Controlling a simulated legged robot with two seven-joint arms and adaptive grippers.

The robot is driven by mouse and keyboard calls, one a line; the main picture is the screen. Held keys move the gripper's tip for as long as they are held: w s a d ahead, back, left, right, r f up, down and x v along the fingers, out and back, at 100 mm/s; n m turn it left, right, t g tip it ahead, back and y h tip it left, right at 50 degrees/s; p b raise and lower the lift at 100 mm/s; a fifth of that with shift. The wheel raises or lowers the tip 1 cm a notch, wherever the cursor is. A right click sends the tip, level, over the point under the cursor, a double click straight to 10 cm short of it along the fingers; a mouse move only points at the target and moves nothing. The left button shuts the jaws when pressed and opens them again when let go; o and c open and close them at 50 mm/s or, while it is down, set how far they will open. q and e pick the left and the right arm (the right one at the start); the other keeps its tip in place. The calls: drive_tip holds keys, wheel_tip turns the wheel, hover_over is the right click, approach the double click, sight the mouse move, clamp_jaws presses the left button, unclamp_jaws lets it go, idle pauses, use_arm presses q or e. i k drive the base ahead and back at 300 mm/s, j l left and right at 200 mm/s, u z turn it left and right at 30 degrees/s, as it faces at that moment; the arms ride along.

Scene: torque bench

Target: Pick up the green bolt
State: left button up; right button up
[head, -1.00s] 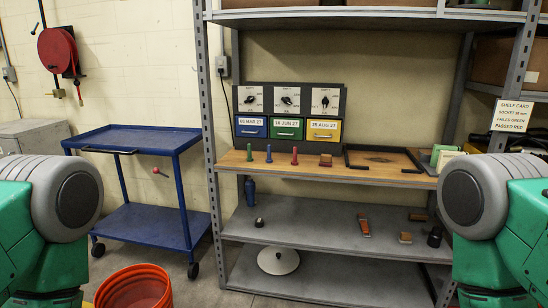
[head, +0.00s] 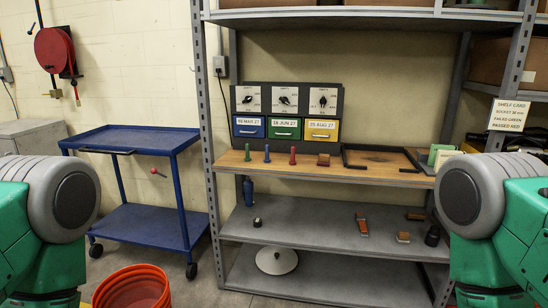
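A small green bolt (head: 247,153) stands upright at the left end of the wooden shelf top (head: 270,163). A blue bolt (head: 267,153) and a red bolt (head: 293,156) stand upright to its right, apart from it. My two arms show only as green and grey links at the left and right edges. Neither gripper is in the picture, and nothing touches the green bolt.
A drawer unit with dials (head: 287,113) stands behind the bolts. A brown block (head: 324,160) and a black frame (head: 382,160) lie to the right. The rack's upright (head: 205,130) is left of the bolts. A blue cart (head: 135,140) and orange bucket (head: 133,288) stand left.

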sight(248, 159)
drive_tip(key=z, duration=0.25)
drive_tip(key=i+j+z, duration=0.35)
drive_tip(key=z, duration=0.15)
drive_tip(key=i+j+z, duration=0.3)
drive_tip(key=j+z, duration=0.2)
